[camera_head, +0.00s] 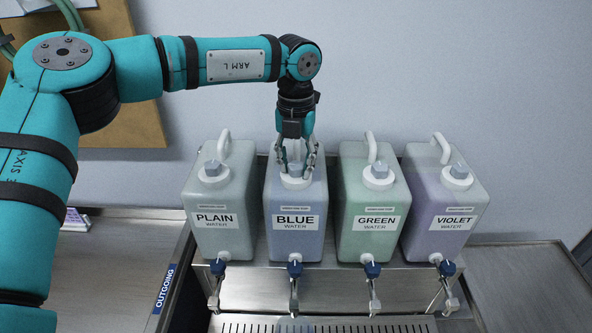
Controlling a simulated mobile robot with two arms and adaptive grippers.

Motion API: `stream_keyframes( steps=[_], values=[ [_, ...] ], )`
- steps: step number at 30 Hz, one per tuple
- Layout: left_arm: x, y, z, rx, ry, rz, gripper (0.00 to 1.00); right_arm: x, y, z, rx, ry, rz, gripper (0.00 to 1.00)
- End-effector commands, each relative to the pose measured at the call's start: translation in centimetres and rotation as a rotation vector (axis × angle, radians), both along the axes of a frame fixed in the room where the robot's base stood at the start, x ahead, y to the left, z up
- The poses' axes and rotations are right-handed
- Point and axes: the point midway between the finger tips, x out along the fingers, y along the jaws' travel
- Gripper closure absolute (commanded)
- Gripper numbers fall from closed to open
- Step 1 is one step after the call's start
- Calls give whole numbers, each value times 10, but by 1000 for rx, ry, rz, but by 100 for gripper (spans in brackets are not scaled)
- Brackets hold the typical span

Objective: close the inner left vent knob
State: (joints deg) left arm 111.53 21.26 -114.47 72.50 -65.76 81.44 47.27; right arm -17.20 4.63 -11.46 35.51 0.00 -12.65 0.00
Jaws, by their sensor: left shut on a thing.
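Four jugs stand in a row, labelled PLAIN (232,237), BLUE (303,242), GREEN (368,246) and VIOLET (444,239). The inner left vent knob (295,170) is on the BLUE jug. My left gripper (296,163) points down from above, its fingers shut on that knob and partly covering it. The knob's exact turn is hard to tell. The vent knobs of PLAIN (212,168), GREEN (379,170) and VIOLET (459,171) are free. My right gripper is out of view.
Upright handles, such as the GREEN jug's (371,147), stand behind the caps. Blue-topped taps (295,270) stick out in front above a slotted drip tray (390,326). A counter marked OUTGOING (130,262) is at left; a bare counter (530,285) is at right.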

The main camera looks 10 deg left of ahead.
Motion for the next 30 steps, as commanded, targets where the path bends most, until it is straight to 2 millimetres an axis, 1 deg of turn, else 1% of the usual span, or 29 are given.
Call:
stream_keyframes(
  steps=[1, 12, 21, 30],
  values=[
    [1, 0, -4, -3, -2, -43, 99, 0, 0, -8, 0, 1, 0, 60],
    [1, 0, -2, -1, -2, -395, 99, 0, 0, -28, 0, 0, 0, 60],
    [1, 0, -1, -2, -2, -679, 99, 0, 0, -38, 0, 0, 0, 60],
    [1, 0, -1, 0, -2, -964, 99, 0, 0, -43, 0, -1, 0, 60]
  ],
)
